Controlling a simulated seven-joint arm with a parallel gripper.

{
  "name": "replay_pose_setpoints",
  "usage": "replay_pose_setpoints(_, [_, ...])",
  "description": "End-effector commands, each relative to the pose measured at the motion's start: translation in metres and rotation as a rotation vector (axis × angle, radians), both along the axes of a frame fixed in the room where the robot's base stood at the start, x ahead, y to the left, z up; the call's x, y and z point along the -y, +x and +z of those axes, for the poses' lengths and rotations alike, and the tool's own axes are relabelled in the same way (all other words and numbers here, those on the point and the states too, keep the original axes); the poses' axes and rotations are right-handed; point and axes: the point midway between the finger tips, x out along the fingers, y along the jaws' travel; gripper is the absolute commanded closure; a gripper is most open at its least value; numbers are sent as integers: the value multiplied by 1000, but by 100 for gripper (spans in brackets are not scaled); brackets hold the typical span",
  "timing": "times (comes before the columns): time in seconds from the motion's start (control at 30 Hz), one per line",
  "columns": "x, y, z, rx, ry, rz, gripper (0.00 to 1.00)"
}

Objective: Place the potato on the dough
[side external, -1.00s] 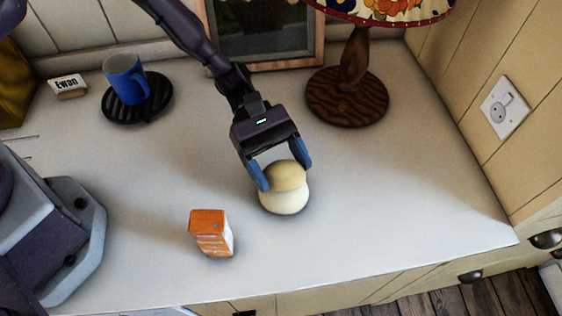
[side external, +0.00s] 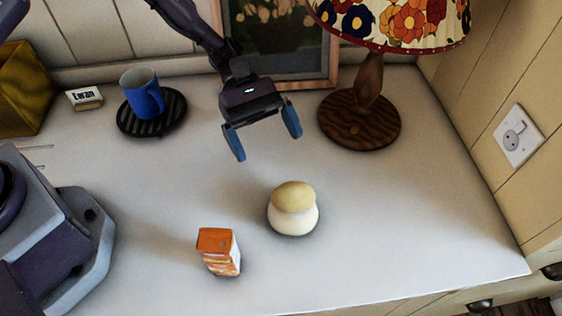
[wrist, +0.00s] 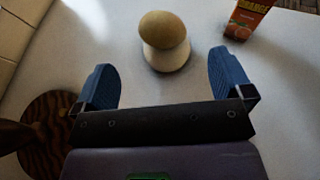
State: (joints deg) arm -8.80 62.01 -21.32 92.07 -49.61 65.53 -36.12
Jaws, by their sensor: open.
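The potato (side external: 294,196) is a tan, rounded lump resting on top of the dough (side external: 292,219), a pale cream ball on the white counter. In the wrist view the potato (wrist: 161,29) covers part of the dough (wrist: 166,60). My gripper (side external: 264,132) is open and empty, with its blue fingers apart. It is above and behind the potato, clear of it. In the wrist view the potato and dough are beyond the fingertips of my gripper (wrist: 165,66).
An orange juice carton (side external: 219,252) stands front left of the dough. A blue mug (side external: 143,94) sits on a black coaster (side external: 172,116) near a name card (side external: 84,97). A lamp base (side external: 359,121) stands at the back right. The counter to the right is clear.

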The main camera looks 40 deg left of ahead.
Motion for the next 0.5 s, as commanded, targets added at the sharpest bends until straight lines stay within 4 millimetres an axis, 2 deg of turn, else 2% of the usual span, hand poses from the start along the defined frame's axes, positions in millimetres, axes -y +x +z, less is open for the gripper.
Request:
replay_pose_setpoints(0.2, [-20,8,9,-1,0,0,2])
replay_pose_setpoints(0.4, [-22,9,10,1,1,-1,2])
replay_pose_setpoints(0.5, [-25,8,18,34,19,-20,2])
